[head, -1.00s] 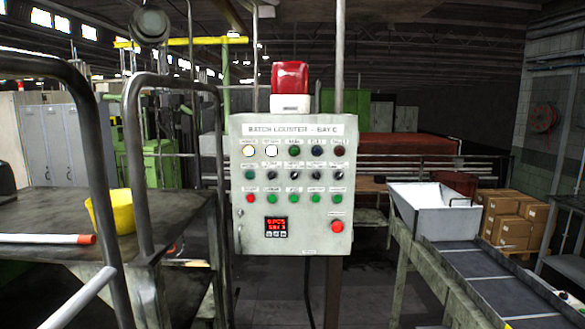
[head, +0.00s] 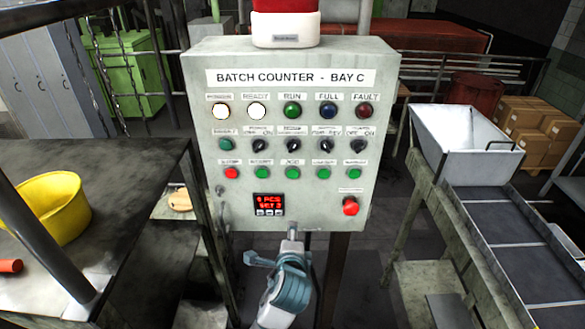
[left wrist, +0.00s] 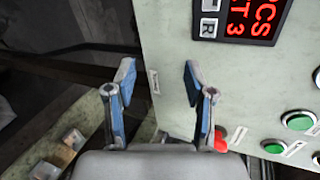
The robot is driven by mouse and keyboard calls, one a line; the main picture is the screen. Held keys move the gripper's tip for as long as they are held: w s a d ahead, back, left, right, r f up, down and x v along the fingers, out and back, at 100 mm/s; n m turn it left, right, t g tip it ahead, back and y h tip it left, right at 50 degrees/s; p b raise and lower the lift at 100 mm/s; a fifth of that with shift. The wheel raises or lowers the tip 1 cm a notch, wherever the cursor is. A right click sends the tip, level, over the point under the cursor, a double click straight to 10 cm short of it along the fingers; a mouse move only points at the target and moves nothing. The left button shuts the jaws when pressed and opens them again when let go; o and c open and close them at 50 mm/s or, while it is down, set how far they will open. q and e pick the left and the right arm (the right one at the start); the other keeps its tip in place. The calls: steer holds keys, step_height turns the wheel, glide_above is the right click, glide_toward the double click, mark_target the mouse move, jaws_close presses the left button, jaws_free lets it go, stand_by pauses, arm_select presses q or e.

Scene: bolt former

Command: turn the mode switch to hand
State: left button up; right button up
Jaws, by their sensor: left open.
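The grey control panel (head: 330,215), headed BATCH COUNTER - BAY C, faces me in the head view. My left gripper (head: 292,236) is at the panel's lower edge, below the switches and the red display (head: 269,205). In the left wrist view its jaws (left wrist: 158,78) are open and empty, with the panel beyond. My right gripper is out of view.
Lamps and buttons surround the switches, with a red stop button (head: 350,206) at lower right. A red beacon (head: 286,20) tops the panel. A bench with a yellow bucket (head: 45,210) stands left; a hopper (head: 462,145) and conveyor stand right.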

arm_select(q)
steer(key=s+r+m+t+p, duration=0.2)
steer(key=s+r, duration=0.5)
steer(key=r, duration=0.6)
steer(key=s+r+m+t+p, duration=0.2)
steer(key=s+r, duration=0.5)
steer(key=r, duration=0.5)
steer(key=b, duration=0.3)
glide_toward(292, 149)
steer(key=w+p, duration=0.3)
steer(key=w, duration=0.6)
steer(key=shift+f+p, duration=0.15)
steer(key=shift+p, duration=0.2)
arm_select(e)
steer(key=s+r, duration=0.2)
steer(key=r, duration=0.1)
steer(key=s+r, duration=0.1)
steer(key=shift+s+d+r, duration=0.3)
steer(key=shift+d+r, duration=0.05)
arm_select(q)
steer(key=shift+c, duration=0.3)
jaws_close()
